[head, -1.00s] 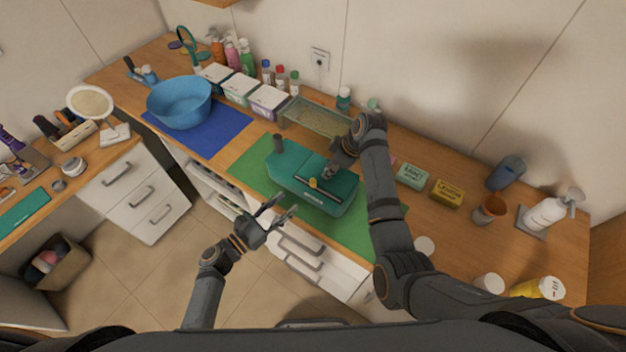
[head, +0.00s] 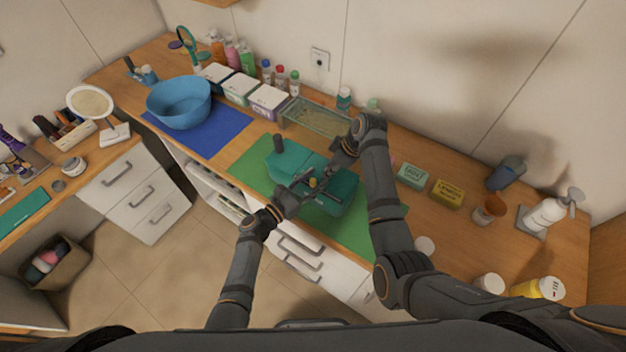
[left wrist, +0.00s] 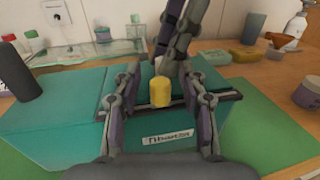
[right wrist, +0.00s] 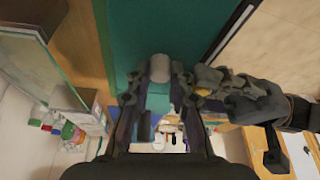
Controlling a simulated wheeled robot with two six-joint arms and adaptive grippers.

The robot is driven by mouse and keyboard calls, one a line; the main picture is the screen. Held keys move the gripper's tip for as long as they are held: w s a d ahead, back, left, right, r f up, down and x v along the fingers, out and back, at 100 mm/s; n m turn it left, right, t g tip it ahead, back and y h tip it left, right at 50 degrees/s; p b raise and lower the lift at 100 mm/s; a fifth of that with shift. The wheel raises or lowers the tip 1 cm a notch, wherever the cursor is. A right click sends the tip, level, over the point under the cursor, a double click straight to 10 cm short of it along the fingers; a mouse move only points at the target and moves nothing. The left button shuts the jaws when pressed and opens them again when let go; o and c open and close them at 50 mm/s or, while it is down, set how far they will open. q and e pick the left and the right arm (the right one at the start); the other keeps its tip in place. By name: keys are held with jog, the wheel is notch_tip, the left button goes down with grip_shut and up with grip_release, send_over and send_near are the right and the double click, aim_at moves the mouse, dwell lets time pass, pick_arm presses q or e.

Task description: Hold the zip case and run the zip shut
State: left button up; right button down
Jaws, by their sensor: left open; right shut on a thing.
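The teal zip case (head: 340,195) lies on the green mat (head: 248,165). Its dark zip track (left wrist: 228,97) runs along the top near the front edge, with a yellow zip pull (head: 312,183) partway along it. My left gripper (head: 302,184) is open at the front of the case. In the left wrist view the yellow pull (left wrist: 160,92) stands between its spread fingers. My right gripper (head: 336,165) is shut on the case from behind. In the right wrist view its fingers (right wrist: 160,92) partly hide the gripped part.
A dark upright cylinder (head: 278,142) stands by the case's left end. A glass tray (head: 316,118) lies behind it. Soap boxes (head: 411,175) stand to the right. A blue bowl (head: 180,103) sits on the blue mat at left.

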aim_at(299, 173)
pick_arm(q)
grip_shut()
jog(key=w+a, duration=0.1)
jog(key=a, duration=0.1)
jog(key=w+a, duration=0.1)
jog(key=a, duration=0.1)
jog(key=shift+w, duration=0.4)
grip_release()
jog(key=shift+d, duration=0.1)
jog(key=v, duration=1.2)
jog(key=shift+s, duration=0.1)
